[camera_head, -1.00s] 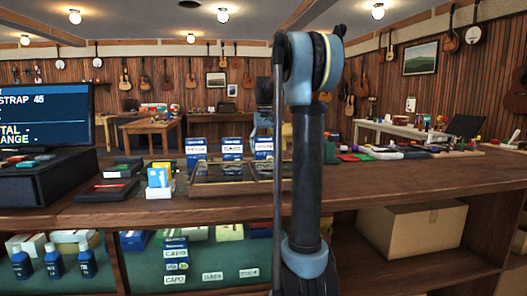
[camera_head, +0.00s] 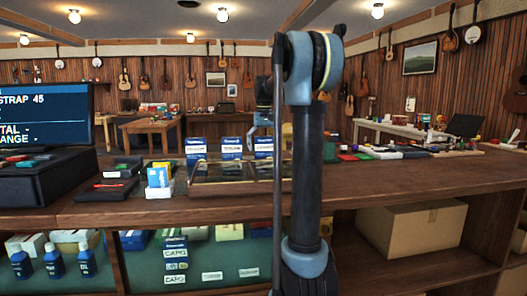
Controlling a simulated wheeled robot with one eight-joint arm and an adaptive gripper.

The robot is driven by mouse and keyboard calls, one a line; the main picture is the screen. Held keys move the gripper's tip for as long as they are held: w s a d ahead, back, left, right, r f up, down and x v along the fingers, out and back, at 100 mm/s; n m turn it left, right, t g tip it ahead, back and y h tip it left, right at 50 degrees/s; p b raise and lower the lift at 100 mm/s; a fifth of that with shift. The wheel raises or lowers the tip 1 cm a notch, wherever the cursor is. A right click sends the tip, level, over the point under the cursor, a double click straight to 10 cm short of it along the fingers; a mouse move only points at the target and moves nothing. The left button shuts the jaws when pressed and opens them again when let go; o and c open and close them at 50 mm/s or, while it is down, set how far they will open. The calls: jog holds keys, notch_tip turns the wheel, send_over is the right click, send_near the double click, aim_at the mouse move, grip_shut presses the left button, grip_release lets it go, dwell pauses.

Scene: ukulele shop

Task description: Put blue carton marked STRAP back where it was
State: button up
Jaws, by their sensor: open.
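Three blue-and-white cartons stand upright in a row at the back of the counter: a left one (camera_head: 195,149), a middle one (camera_head: 232,149) and a right one (camera_head: 264,148). Their printed labels are too small to read surely, so I cannot tell which is marked STRAP. My gripper (camera_head: 258,131) is at the right carton, partly hidden behind my own arm. It is open, with a finger showing near that carton's upper left. I cannot tell whether it touches the carton.
A glass-topped case (camera_head: 238,174) lies in front of the cartons. A small light-blue and yellow carton (camera_head: 158,177) and dark trays (camera_head: 107,190) are to the left. A monitor (camera_head: 46,118) stands at far left. Small goods (camera_head: 390,153) lie to the right; the front right counter is clear.

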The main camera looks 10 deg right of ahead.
notch_tip(320, 180, up, 12)
jog(key=shift+f, duration=0.25)
jog(key=shift+s, duration=0.1)
dwell(0.4)
